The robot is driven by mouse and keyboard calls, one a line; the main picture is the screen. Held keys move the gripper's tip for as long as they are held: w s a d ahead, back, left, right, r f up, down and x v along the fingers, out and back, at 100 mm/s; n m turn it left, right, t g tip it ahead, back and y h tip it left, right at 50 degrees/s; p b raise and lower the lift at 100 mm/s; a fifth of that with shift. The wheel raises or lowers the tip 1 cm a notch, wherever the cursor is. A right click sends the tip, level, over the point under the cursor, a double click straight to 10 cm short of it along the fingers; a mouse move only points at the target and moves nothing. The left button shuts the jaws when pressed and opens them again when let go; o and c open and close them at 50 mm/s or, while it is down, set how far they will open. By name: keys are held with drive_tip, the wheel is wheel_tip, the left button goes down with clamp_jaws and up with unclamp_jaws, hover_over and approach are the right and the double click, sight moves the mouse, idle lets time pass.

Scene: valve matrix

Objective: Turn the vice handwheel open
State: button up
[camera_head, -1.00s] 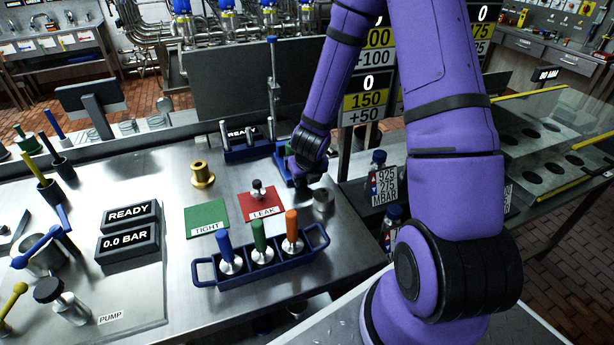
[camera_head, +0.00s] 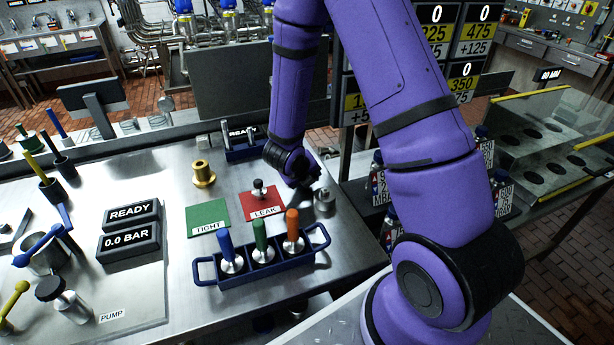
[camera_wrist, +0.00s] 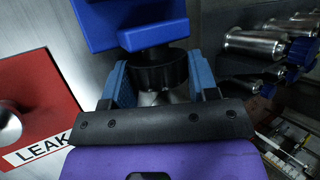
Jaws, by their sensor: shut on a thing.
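The vice shows in the wrist view as a blue block (camera_wrist: 130,22) at the top. Below it is a round black part (camera_wrist: 160,68), which looks like the handwheel. My gripper (camera_wrist: 159,85) has a blue finger on each side of this black part and is shut on it. My arm hides the vice there. How far the handwheel is turned cannot be told.
The red LEAK plate (camera_head: 251,201) bears a small fitting (camera_head: 259,189). A green TIGHT plate (camera_head: 207,222), a brass part (camera_head: 203,174), a metal cylinder (camera_head: 325,203) and a blue rack (camera_head: 214,275) with three coloured-handled tools stand near. Bottles (camera_head: 391,228) stand beyond the bench's right edge.

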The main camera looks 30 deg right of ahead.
idle(0.4)
drive_tip(key=o, duration=0.9)
drive_tip(key=shift+o, duration=0.2)
drive_tip(key=shift+a, duration=0.1)
drive_tip(key=v, duration=1)
drive_tip(key=shift+r, duration=0.3)
drive_tip(key=shift+s+a, duration=0.1)
drive_tip(key=shift+a, duration=0.05)
